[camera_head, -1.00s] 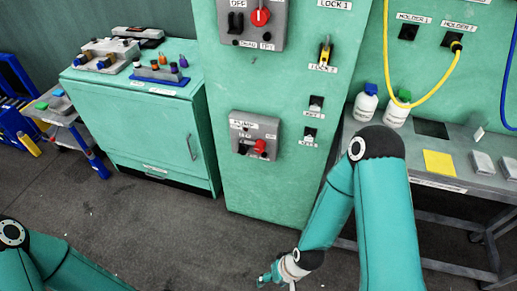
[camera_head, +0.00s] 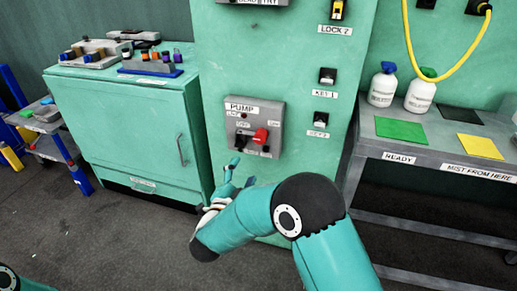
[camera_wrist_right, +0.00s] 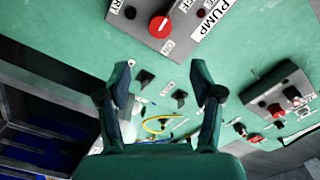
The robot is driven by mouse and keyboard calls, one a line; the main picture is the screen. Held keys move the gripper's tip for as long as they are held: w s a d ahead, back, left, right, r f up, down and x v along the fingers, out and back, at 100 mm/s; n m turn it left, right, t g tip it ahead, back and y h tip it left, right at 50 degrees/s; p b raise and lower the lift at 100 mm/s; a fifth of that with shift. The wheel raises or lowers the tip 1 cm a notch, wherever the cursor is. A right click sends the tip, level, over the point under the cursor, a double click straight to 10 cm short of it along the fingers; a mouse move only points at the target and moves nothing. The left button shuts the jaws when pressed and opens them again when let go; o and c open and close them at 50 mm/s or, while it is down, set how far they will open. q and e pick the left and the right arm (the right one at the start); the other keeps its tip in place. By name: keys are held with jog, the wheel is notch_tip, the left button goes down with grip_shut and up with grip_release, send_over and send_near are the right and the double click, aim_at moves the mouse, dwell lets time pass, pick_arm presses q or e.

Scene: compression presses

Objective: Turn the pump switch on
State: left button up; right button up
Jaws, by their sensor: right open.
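The grey pump box (camera_head: 240,110), labelled PUMP, is fixed to the front of the green cabinet. Its red switch (camera_head: 261,135) sits right of centre, with a dark control to its left; the small position labels are hard to read. My right gripper (camera_head: 240,172) is open and empty, just below the box and apart from it. In the right wrist view the pump box (camera_wrist_right: 185,45) and its red switch (camera_wrist_right: 160,27) are at the top, beyond the open fingers of my right gripper (camera_wrist_right: 164,70). My left gripper is out of view.
The green cabinet (camera_head: 300,60) also carries key slots (camera_head: 327,76) and a yellow lock (camera_head: 337,10). A grey bench (camera_head: 365,140) with white bottles (camera_head: 382,86) stands at the right. A low green cabinet (camera_head: 120,115) stands at the left. Floor in front is clear.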

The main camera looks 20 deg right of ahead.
aim_at(259, 140)
jog(key=x, duration=1.6)
jog(key=shift+w+d+b, duration=0.2)
jog(key=shift+d+b, duration=0.05)
jog(key=shift+b, duration=0.05)
grip_shut()
jog(key=shift+a, duration=0.1)
